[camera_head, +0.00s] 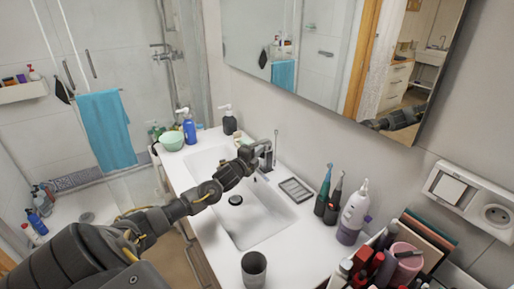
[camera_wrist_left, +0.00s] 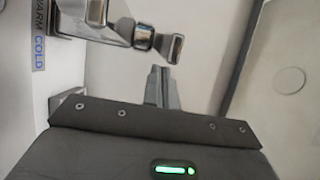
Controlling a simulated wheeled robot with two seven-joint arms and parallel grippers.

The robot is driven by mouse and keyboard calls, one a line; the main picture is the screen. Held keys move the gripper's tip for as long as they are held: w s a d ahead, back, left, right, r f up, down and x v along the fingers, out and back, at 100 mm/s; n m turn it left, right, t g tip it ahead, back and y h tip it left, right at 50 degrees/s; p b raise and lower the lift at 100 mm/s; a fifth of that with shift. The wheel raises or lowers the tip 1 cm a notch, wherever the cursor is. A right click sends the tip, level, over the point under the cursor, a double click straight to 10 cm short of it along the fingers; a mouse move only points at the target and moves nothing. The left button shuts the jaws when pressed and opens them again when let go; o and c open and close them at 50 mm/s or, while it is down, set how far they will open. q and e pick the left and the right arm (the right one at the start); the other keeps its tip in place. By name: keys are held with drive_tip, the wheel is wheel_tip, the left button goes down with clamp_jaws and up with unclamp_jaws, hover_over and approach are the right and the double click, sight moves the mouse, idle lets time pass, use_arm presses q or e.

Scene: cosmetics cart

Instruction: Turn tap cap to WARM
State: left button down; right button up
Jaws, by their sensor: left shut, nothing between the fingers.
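The chrome tap (camera_head: 266,156) stands at the back edge of the white sink (camera_head: 250,216). In the left wrist view the chrome tap (camera_wrist_left: 130,30) shows at the top, with a label (camera_wrist_left: 39,35) reading WARM and COLD to its left. The cap's exact turn position cannot be told. My left gripper (camera_head: 252,150) is at the tap in the head view. In the wrist view its shut fingers (camera_wrist_left: 160,75) are empty and point up towards the tap's chrome end, with a small gap seen between them. My right gripper is not in view.
A grey cup (camera_head: 254,268) stands at the counter's front. A soap dish (camera_head: 296,189), electric toothbrushes (camera_head: 323,192) and a white bottle (camera_head: 353,213) stand right of the sink. A blue bottle (camera_head: 189,130) and green bowl (camera_head: 171,140) stand at the far left. A mirror (camera_head: 335,55) hangs above.

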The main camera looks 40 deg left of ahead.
use_arm(q)
drive_tip(key=shift+w+a, duration=0.1)
drive_tip(key=shift+a, duration=0.15)
drive_tip(key=shift+a+f+b, duration=0.15)
drive_tip(key=shift+a+b, duration=0.5)
drive_tip(key=shift+a, duration=0.6)
